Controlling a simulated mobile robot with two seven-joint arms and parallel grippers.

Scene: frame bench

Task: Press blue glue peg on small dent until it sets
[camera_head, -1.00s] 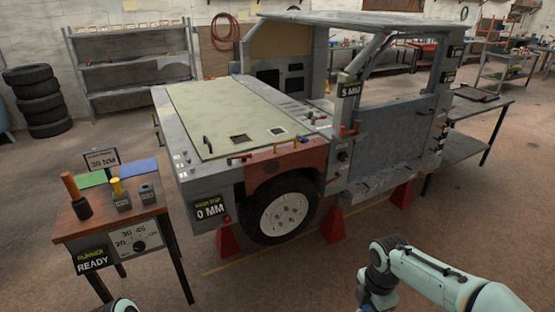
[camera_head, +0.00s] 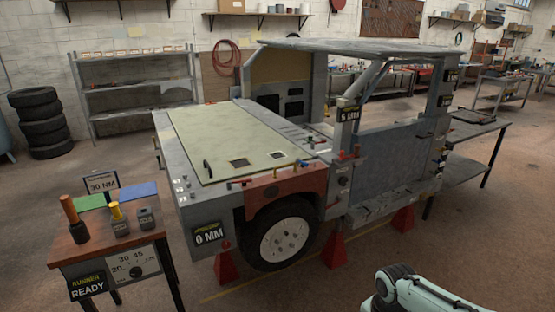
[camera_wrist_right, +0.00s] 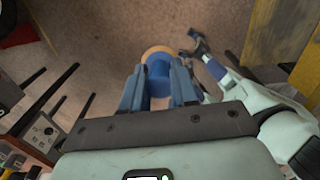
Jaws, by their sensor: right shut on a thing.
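My right gripper (camera_wrist_right: 158,92) is shut on a blue peg (camera_wrist_right: 157,72) with a wide orange-tan round end, in the right wrist view. It holds the peg above the floor, away from the vehicle. In the head view only my right arm shows, at the lower right; its gripper is out of frame. A pale arm with a dark, small gripper (camera_wrist_right: 196,46) shows at the upper right of the wrist view; its jaws are unclear. The red fender panel (camera_head: 307,185) has a dark patch above the wheel; I cannot tell whether this is the small dent.
The grey vehicle (camera_head: 203,187) stands on red stands (camera_head: 228,264). A small bench (camera_head: 150,226) at left bears an orange-handled tool (camera_head: 69,210), yellow and grey items, and green and blue pads. Its sign reads READY. Floor in front of the vehicle is clear.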

